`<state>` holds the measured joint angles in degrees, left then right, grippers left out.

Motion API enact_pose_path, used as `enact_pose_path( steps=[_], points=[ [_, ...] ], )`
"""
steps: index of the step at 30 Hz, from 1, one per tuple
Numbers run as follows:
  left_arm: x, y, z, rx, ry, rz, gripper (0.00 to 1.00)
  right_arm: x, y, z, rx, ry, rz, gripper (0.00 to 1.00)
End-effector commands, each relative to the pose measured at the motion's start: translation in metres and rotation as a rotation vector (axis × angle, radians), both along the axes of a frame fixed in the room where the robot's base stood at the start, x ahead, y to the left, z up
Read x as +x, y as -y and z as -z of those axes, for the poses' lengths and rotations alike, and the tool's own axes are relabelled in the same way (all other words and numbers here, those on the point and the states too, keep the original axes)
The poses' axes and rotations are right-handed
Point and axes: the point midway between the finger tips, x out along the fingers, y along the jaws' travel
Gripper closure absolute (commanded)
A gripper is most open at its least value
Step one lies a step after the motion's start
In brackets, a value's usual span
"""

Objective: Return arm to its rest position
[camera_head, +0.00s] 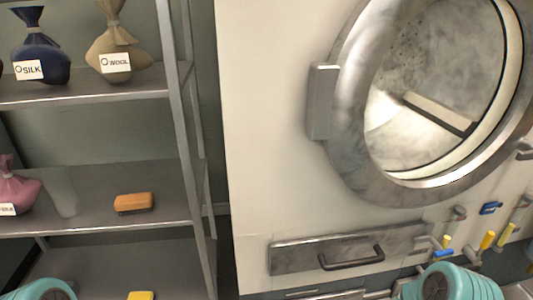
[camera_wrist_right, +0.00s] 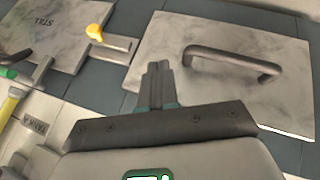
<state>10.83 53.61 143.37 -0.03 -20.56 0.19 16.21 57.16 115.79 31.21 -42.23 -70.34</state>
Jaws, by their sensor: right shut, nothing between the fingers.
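My right gripper (camera_wrist_right: 158,72) shows in the right wrist view, its two fingers together with nothing between them. It points at a grey panel with a bar handle (camera_wrist_right: 232,60), and the handle lies to the right of the fingertips, apart from them in the picture. In the head view, a teal part of my right arm shows at the bottom right, and a teal part of my left arm at the bottom left corner. Neither gripper can be seen in the head view, and my left gripper shows nowhere.
A white machine with a round door (camera_head: 345,160) fills the right, above a drawer front (camera_head: 300,252). Shelves at left hold a navy bag (camera_head: 40,48), a tan bag (camera_head: 118,45), a pink bag (camera_head: 18,188) and an orange brush (camera_head: 134,203). Yellow- and blue-handled valves (camera_head: 487,240) sit lower right.

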Motion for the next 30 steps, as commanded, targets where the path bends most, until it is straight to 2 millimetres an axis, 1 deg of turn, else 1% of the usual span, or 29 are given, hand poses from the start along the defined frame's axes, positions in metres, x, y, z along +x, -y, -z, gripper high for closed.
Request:
enact_pose_path(
  steps=[1,2,3,5,6,8,9,12,14,17,18,23,26,29,30],
  points=[
    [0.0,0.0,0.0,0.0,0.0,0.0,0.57,-0.02,-0.032,0.001,0.072,-0.035,-0.059,1.0],
    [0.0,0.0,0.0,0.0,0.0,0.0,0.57,-0.034,-0.051,0.003,0.13,-0.059,-0.079,1.0],
    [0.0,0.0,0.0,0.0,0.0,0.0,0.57,-0.056,-0.075,0.004,0.213,-0.097,-0.094,1.0],
    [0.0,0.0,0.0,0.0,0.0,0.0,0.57,-0.088,-0.104,0.004,0.328,-0.161,-0.09,1.0],
    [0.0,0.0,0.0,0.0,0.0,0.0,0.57,-0.109,-0.119,0.004,0.397,-0.208,-0.073,1.0],
    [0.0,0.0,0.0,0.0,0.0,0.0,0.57,-0.139,-0.137,0.003,0.489,-0.283,-0.034,1.0],
    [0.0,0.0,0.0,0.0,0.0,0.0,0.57,-0.158,-0.146,0.002,0.541,-0.332,0.002,1.0],
    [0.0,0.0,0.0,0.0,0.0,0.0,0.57,-0.195,-0.162,-0.001,0.644,-0.44,0.11,1.0],
    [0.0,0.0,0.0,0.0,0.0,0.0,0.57,-0.211,-0.168,-0.003,0.689,-0.491,0.185,1.0],
    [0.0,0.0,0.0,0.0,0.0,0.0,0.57,-0.217,-0.17,-0.004,0.746,-0.525,0.351,1.0],
    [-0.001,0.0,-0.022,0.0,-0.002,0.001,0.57,-0.216,-0.17,-0.026,0.747,-0.523,0.357,1.0],
    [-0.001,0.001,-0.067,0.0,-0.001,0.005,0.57,-0.217,-0.171,-0.07,0.745,-0.524,0.351,1.0],
    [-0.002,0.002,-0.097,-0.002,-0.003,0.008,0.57,-0.217,-0.172,-0.1,0.745,-0.524,0.349,1.0],
    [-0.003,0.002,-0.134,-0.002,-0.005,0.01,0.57,-0.218,-0.172,-0.137,0.744,-0.526,0.347,1.0],
    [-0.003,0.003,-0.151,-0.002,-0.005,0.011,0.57,-0.218,-0.173,-0.154,0.743,-0.527,0.346,1.0]
  ],
)
